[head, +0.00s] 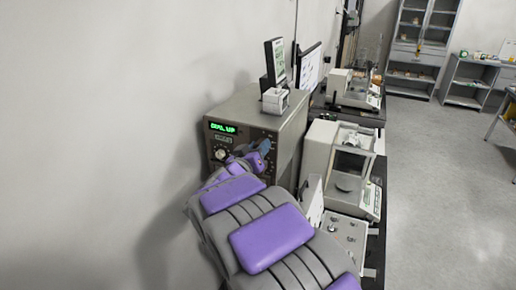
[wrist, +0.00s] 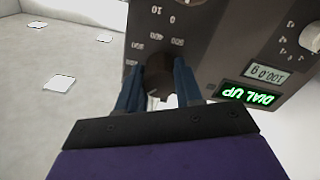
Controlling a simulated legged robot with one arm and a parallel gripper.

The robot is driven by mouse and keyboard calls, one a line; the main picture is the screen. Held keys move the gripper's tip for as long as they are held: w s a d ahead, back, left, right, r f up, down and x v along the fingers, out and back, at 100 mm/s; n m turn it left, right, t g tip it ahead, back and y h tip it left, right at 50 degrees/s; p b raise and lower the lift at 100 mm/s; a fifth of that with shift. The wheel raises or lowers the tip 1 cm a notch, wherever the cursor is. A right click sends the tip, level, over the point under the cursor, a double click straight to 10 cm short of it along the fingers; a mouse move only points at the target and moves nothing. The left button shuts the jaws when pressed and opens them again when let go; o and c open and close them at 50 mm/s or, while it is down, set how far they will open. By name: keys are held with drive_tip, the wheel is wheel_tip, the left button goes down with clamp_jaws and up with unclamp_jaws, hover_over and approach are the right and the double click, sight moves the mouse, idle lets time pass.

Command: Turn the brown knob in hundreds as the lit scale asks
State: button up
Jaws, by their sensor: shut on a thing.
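The grey-brown scale (head: 287,127) stands on the bench against the wall, with a lit green display (head: 222,128) reading "DIAL UP". The wrist view shows its front panel upside down, with the green display (wrist: 247,95) and a small plate (wrist: 267,73) that seems to read "100.0 g". The dark brown knob (wrist: 160,76) sits by a dial marked in hundreds. My gripper (wrist: 158,82) has its blue fingers on both sides of this knob and is shut on it. In the head view my gripper (head: 262,150) is at the panel's right side and hides the knob.
A pale knob (head: 220,153) sits at the panel's left. A small white device (head: 275,100) and a dark upright screen (head: 275,62) are on top. A glass-sided balance (head: 347,170) stands close on the right. The floor (head: 440,190) further right is clear.

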drive_tip(key=shift+c, duration=0.6)
drive_tip(key=shift+a, duration=0.1)
drive_tip(key=shift+m+p, duration=0.65)
drive_tip(key=shift+m, duration=0.55)
drive_tip(key=m, duration=0.5)
drive_tip(key=shift+f, duration=0.1)
drive_tip(key=o, duration=1)
drive_tip(key=shift+o, duration=0.2)
drive_tip(key=shift+s, duration=0.1)
